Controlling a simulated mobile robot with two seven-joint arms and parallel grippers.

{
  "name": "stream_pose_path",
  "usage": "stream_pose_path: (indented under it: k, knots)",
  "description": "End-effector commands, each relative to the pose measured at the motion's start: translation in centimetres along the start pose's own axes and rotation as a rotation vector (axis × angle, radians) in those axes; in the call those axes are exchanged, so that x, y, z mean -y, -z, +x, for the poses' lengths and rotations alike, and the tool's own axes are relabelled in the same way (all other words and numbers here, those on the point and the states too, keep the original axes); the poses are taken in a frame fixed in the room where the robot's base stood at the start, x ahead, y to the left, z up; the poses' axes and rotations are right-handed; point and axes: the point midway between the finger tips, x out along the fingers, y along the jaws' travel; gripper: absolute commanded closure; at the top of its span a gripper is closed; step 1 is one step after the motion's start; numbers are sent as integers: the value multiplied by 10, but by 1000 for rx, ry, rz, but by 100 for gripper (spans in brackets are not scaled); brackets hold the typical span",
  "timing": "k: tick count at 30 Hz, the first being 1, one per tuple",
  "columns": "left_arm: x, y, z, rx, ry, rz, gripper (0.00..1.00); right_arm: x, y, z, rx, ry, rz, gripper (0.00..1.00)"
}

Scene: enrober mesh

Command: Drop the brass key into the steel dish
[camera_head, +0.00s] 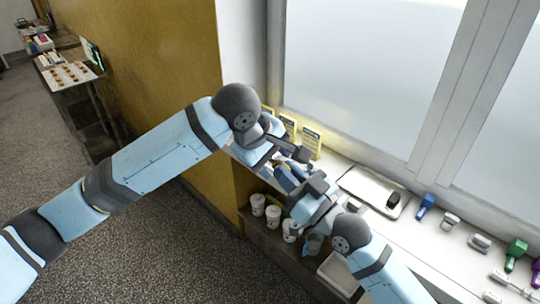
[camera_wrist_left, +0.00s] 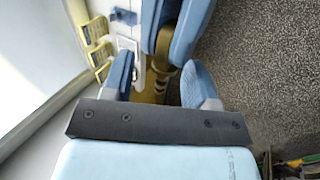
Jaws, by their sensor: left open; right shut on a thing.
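My left gripper (camera_head: 285,163) is open at the window ledge, close to my right gripper (camera_head: 288,180). In the left wrist view, its two blue fingers stand apart (camera_wrist_left: 160,82). My right gripper (camera_wrist_left: 166,45) shows between and beyond them, its blue fingers close together. A dark gold piece (camera_wrist_left: 168,42) sits between the right fingers; it may be the brass key, but its shape is mostly hidden. I cannot make out the steel dish for certain in either view; the arms cover part of the ledge.
Yellow cards (camera_head: 311,141) stand against the window. A white tray (camera_head: 360,183) with a dark object lies right of the grippers. Several coloured tools, such as a blue one (camera_head: 426,205), lie further right. White cups (camera_head: 272,216) stand on a lower shelf.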

Motion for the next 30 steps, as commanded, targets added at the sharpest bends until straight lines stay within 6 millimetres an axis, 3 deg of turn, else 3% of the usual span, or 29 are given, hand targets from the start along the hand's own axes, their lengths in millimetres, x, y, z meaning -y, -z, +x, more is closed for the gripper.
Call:
stream_pose_path:
  k: [2,7,9,10,12,23,30]
  knots:
    - [0,0,0,0,0,0,49,0,0,0,-1,0,0,100]
    - [0,0,0,0,-2,0,88,1,0,0,0,1,1,100]
    - [-1,0,-1,0,-3,0,89,1,0,0,1,2,2,100]
    - [-1,0,-1,0,-3,0,59,2,0,0,1,3,2,100]
    - [-1,0,-1,0,-3,1,47,2,0,0,1,3,3,100]
    - [-1,0,-4,0,-2,1,47,0,0,0,0,1,1,100]
    - [-1,0,-38,-1,-4,2,47,0,0,0,0,0,0,100]
